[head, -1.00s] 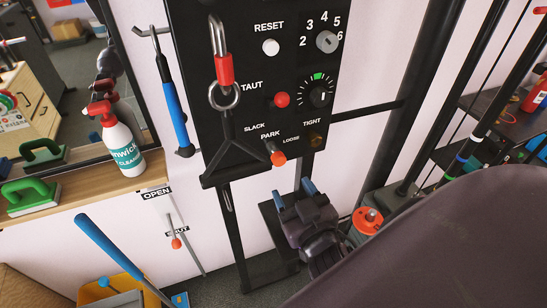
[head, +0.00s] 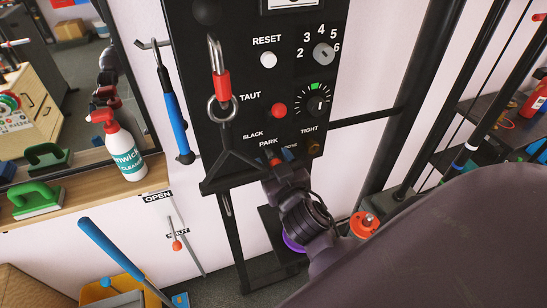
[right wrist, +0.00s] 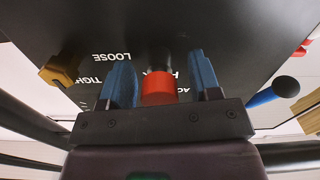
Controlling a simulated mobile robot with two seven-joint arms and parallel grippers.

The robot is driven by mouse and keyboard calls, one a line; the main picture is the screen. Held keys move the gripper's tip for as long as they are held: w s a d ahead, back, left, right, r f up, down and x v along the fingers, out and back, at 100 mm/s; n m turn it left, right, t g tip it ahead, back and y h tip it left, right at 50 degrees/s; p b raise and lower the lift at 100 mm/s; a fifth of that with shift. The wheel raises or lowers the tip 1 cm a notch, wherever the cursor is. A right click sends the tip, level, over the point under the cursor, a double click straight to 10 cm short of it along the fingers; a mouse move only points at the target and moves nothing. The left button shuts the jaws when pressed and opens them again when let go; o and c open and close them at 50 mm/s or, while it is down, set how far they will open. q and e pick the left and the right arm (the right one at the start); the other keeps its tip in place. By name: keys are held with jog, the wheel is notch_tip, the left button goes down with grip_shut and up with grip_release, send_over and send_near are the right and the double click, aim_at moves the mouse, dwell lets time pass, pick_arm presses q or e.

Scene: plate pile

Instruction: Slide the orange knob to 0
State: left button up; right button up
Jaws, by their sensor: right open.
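A small orange-red knob (head: 275,162) sits on the lower part of the black panel (head: 217,148), below the label PARK. It shows larger in the right wrist view (right wrist: 158,88). My right gripper (head: 278,156) is at the knob, with its blue fingers open on either side. In the right wrist view the right gripper (right wrist: 163,80) has a gap on both sides of the knob. A second orange knob (head: 176,245) is on a lever at the OPEN/SHUT labels, low on the wall. No 0 mark is legible in these views. My left gripper is out of view.
Above the knob are a red button (head: 279,110), a white button (head: 268,60) and a dial (head: 318,105). A metal ring and red-sleeved clip (head: 221,88) hang on the panel. A spray bottle (head: 125,150) and green-handled block (head: 36,197) stand on the left shelf.

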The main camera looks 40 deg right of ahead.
jog(key=shift+w, duration=0.3)
grip_shut()
jog(key=shift+v, duration=1.25)
jog(key=shift+d, duration=0.1)
grip_release()
jog(key=shift+s, duration=0.1)
jog(key=b+v, duration=0.1)
jog(key=v, duration=0.6)
jog(key=shift+s, duration=0.2)
